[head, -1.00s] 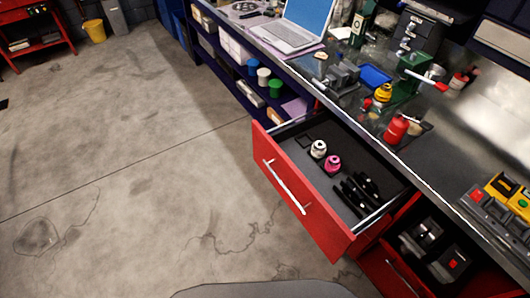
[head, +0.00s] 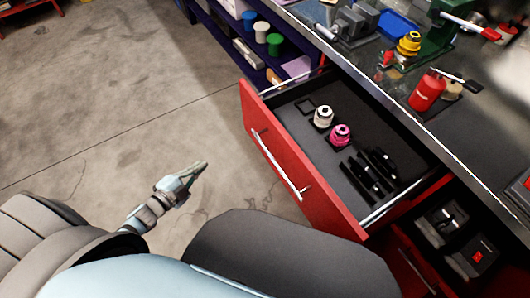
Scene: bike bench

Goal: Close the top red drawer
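The top red drawer (head: 292,166) is pulled well out from under the bench, its silver bar handle (head: 278,166) on the front. Its dark liner holds a white-capped bottle (head: 323,116), a pink bottle (head: 340,135) and several black tools (head: 372,171). My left gripper (head: 201,168) is in the air over the floor, to the left of the drawer front and apart from it. Its fingers point toward the drawer and nothing shows between them; they look close together, but their gap is too small to judge. My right gripper is not in view.
Below and right, a lower red drawer (head: 418,268) also stands partly open with dark items inside. The bench top (head: 457,123) carries a red bottle (head: 427,90), a yellow-topped container (head: 408,44) and a vise. The concrete floor (head: 110,110) on the left is clear.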

